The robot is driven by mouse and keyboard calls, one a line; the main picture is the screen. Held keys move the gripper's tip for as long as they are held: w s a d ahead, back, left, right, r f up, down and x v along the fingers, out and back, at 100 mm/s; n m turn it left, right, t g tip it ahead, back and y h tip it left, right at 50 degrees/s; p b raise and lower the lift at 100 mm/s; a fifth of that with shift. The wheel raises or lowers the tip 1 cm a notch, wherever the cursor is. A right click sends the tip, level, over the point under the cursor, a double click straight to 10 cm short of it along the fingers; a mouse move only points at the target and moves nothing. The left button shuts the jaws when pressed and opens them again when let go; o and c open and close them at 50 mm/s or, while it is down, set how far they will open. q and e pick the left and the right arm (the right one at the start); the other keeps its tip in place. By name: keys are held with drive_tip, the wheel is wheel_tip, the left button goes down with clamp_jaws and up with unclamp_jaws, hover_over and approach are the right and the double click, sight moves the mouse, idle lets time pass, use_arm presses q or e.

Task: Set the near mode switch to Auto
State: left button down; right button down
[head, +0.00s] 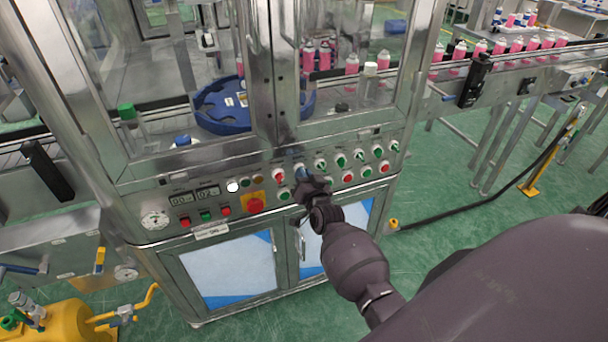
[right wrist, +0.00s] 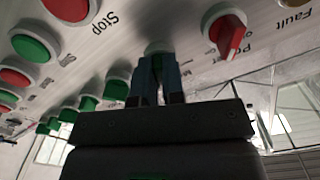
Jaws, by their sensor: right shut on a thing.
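The control panel (head: 222,198) spans the front of the machine. My right gripper (head: 301,171) reaches up to its upper row of switches, just right of the red power switch (head: 278,176). In the right wrist view, my right gripper's blue fingers (right wrist: 157,82) are shut on a green-handled switch (right wrist: 157,61). The fingers cover most of its handle, and I cannot read its label or tell its setting. The red power switch (right wrist: 229,37) stands beside it, clear of the fingers. My left gripper is not in view.
More green switches (head: 340,159) continue right along the upper row. Green and red buttons sit close below; a red stop button (right wrist: 70,8) shows in the wrist view. A large red emergency button (head: 255,204) is at the left. Glass doors (head: 350,40) rise above the panel.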

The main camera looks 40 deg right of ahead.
drive_tip(key=shift+m, duration=0.7)
drive_tip(key=c, duration=1.2)
unclamp_jaws()
drive_tip(key=v, duration=1)
drive_tip(key=shift+s+a+p, duration=0.2)
drive_tip(key=shift+s+p, duration=0.15)
drive_tip(key=shift+p, duration=0.05)
